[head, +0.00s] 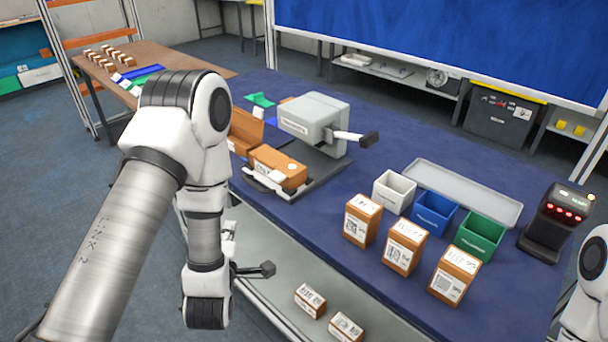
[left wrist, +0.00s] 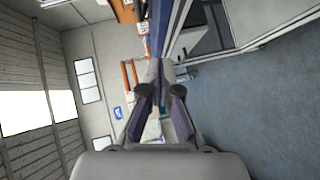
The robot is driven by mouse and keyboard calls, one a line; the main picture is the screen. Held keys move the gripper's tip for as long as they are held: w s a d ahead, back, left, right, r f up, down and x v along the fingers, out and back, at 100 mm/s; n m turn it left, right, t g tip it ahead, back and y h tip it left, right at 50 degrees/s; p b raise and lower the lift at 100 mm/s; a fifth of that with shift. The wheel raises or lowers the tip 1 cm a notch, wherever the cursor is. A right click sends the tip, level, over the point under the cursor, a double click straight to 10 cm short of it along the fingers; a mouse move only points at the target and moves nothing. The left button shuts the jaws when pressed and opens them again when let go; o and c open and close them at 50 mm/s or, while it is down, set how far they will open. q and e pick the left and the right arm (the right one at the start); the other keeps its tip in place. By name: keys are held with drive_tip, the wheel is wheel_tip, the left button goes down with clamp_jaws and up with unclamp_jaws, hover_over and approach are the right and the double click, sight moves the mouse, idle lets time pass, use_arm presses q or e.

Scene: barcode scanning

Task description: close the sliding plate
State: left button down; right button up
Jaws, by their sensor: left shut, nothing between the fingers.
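A grey machine (head: 314,117) with a black-ended lever (head: 355,137) stands on the blue table in the head view. Its low grey base (head: 318,168) reaches toward the near edge, beside an orange-brown block (head: 278,168). I cannot tell for sure which part is the sliding plate. My left gripper (head: 264,269) is low, in front of the table's near side and below the machine, apart from it. It is shut and empty; its dark fingers also show in the left wrist view (left wrist: 161,92). My right arm shows only at the right edge, its gripper out of view.
Three labelled boxes (head: 404,248) stand before white, blue and green bins (head: 433,212) and a grey tray (head: 466,190). A black scanner device (head: 553,222) stands at right. More boxes (head: 310,301) lie on the lower shelf (head: 265,262). A brown table (head: 150,60) is at back left.

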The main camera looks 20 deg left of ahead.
use_arm(q)
wheel_tip(320, 180, up, 2)
drive_tip(key=w, duration=0.2)
drive_tip(key=p, duration=0.3)
approach(248, 182)
drive_tip(key=w+a, duration=0.1)
drive_tip(key=a, duration=0.3)
drive_tip(key=shift+t, duration=0.3)
drive_tip(key=w, duration=0.1)
drive_tip(key=w+d+f, duration=0.1)
drive_tip(key=w, duration=0.2)
drive_tip(key=shift+w+d+f+p, duration=0.3)
drive_tip(key=shift+d+f+p, duration=0.05)
drive_tip(key=shift+s+a, duration=0.1)
drive_tip(key=shift+s, duration=0.05)
use_arm(e)
drive_tip(key=r, duration=0.4)
drive_tip(key=shift+s, duration=0.4)
